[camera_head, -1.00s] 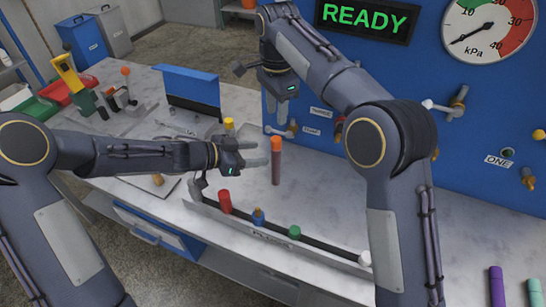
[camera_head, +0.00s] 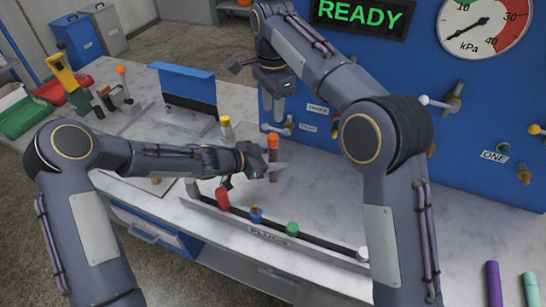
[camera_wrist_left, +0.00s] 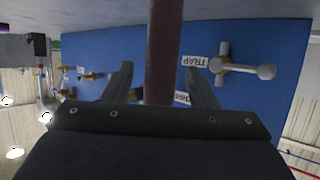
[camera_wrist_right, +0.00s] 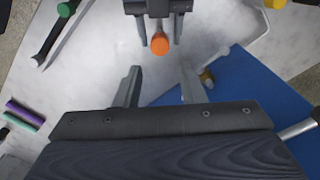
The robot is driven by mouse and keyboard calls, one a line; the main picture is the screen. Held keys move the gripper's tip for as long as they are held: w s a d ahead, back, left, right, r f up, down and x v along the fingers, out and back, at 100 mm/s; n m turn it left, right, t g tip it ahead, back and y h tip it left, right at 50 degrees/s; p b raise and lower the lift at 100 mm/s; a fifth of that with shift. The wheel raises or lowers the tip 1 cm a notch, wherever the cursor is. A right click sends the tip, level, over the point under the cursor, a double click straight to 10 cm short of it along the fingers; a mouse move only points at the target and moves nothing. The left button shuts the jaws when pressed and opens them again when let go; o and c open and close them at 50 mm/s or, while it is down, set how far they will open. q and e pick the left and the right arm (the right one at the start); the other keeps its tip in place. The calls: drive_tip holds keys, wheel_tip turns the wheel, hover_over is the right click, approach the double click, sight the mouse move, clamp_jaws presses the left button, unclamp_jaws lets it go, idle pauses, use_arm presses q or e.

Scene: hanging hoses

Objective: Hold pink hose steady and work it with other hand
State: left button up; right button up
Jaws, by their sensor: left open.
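The pink hose (camera_head: 273,152), a dull brownish-pink tube with an orange top, hangs or stands upright above the worktop; its lower end is hidden. In the left wrist view the tube (camera_wrist_left: 164,50) runs between the two spread fingers of my left gripper (camera_head: 274,168), which is open around it. In the right wrist view the orange top (camera_wrist_right: 159,44) shows between the left gripper's fingers (camera_wrist_right: 158,32). My right gripper (camera_head: 273,110) is open and empty, pointing down, above and behind the hose near the blue panel. Its fingers (camera_wrist_right: 160,80) are well apart.
A rail marked for plugs (camera_head: 262,228) holds red, blue, green and white plugs in front. The blue panel (camera_head: 440,110) with valves and a gauge (camera_head: 485,25) stands behind. Purple (camera_head: 494,285) and teal (camera_head: 533,290) tubes lie right. The worktop right of the hose is clear.

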sight(273, 136)
use_arm(q)
drive_tip(key=c, duration=1.1)
use_arm(e)
drive_tip(key=shift+d+n+t, duration=0.3)
drive_tip(key=shift+n, duration=0.8)
drive_tip(key=s+d+f+n+t+y, duration=0.2)
drive_tip(key=s+n+t+y, duration=0.15)
drive_tip(key=n, duration=1.25)
drive_tip(key=shift+t, duration=0.45)
drive_tip(key=x, duration=1.1)
drive_tip(key=shift+s+f, duration=0.15)
drive_tip(key=c, duration=0.7)
